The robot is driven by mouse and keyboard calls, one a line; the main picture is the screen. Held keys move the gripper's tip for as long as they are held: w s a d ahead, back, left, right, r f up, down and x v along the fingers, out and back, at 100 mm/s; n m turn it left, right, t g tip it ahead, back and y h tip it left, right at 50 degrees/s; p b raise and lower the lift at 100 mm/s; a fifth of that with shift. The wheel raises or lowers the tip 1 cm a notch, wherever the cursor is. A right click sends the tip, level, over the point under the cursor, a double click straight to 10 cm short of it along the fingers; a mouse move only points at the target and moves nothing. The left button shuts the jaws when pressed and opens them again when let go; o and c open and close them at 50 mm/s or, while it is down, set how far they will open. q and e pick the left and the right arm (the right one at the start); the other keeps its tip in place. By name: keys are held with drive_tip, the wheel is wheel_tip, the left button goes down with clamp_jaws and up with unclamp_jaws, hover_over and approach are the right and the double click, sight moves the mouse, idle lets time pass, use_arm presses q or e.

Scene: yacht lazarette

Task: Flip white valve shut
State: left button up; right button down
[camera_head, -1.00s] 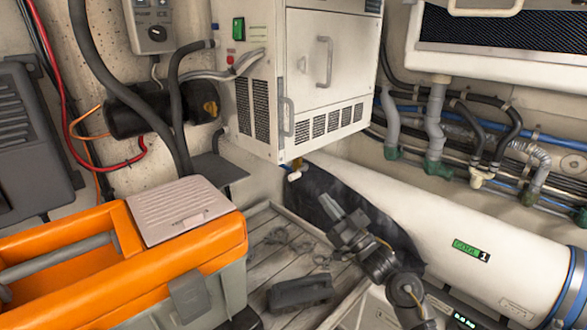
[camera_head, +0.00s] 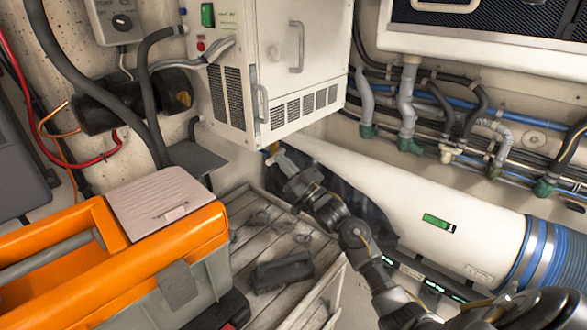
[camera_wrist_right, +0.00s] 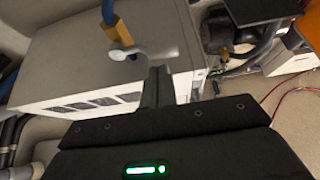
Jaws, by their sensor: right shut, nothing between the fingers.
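The white valve handle (camera_wrist_right: 128,52) shows in the right wrist view as a short lever on a brass fitting (camera_wrist_right: 117,33) with a blue hose, beside the white box unit (camera_wrist_right: 75,65). In the head view the brass fitting (camera_head: 272,150) shows under the unit's lower front corner, and my gripper largely covers the handle. My right gripper (camera_head: 283,163) is shut and empty, with its tips close to the handle. In the wrist view the shut fingers (camera_wrist_right: 157,80) lie just beside the lever; I cannot tell whether they touch it. My left gripper is not in view.
A large white cylinder (camera_head: 375,190) lies to the right of my right gripper. An orange toolbox (camera_head: 75,250) stands at the lower left. A dark block (camera_head: 282,271) lies on the slatted floor. Pipes and hoses (camera_head: 410,110) run along the back wall.

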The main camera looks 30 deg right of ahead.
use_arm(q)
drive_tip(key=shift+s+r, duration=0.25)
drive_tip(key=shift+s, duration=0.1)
use_arm(e)
drive_tip(key=shift+w+a+r, duration=0.2)
drive_tip(key=shift+w+r, duration=0.15)
drive_tip(key=shift+w, duration=0.15)
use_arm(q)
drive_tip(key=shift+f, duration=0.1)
use_arm(e)
drive_tip(key=shift+f, duration=0.1)
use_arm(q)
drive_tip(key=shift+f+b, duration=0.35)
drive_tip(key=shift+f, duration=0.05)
use_arm(e)
drive_tip(key=shift+f+n+y, duration=0.1)
drive_tip(key=shift+n+y, duration=0.3)
drive_tip(key=shift+n, duration=0.2)
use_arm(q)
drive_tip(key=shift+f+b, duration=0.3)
use_arm(e)
drive_tip(key=shift+f+n+g+y, duration=0.15)
drive_tip(key=shift+n+g+y, duration=0.25)
